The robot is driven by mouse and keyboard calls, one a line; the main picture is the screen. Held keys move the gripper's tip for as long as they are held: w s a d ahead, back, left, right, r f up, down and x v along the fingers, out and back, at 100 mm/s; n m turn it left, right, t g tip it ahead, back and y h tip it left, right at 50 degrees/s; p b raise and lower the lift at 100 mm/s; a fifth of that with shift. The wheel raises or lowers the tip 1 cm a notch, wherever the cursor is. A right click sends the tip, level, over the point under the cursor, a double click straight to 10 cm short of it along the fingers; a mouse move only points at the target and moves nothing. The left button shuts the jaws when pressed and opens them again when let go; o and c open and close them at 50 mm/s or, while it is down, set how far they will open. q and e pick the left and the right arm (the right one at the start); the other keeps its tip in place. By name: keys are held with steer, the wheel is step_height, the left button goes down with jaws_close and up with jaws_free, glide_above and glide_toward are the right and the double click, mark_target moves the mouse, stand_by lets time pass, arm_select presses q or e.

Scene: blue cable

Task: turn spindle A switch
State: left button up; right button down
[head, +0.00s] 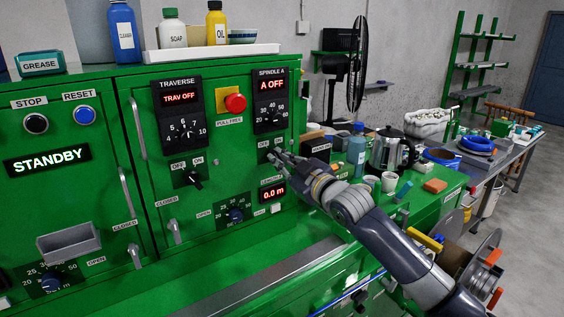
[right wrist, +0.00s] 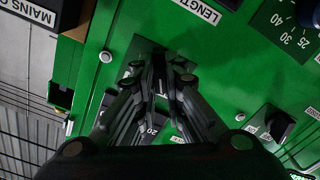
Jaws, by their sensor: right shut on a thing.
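The spindle A switch sits on the green panel below the spindle A display (head: 271,86), which reads "A OFF". In the head view its label plate (head: 263,146) shows, but my fingers cover most of the knob. My right gripper (head: 278,158) reaches the panel from the right. In the right wrist view the gripper's fingertips (right wrist: 160,72) are closed around the black switch knob (right wrist: 158,61) on its dark plate. How far the knob is turned cannot be told. My left gripper is not in view.
The traverse switch (head: 194,178) is left of my right gripper. The length display (head: 273,194), reading "0.0 m", is just below. A kettle (head: 391,150), cups and an orange sponge (head: 435,186) stand on the green bench to the right.

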stand_by(0.3)
steer(key=c, duration=1.7)
jaws_free()
steer(key=shift+s, duration=0.1)
steer(key=v, duration=1.2)
steer(key=shift+f, duration=0.1)
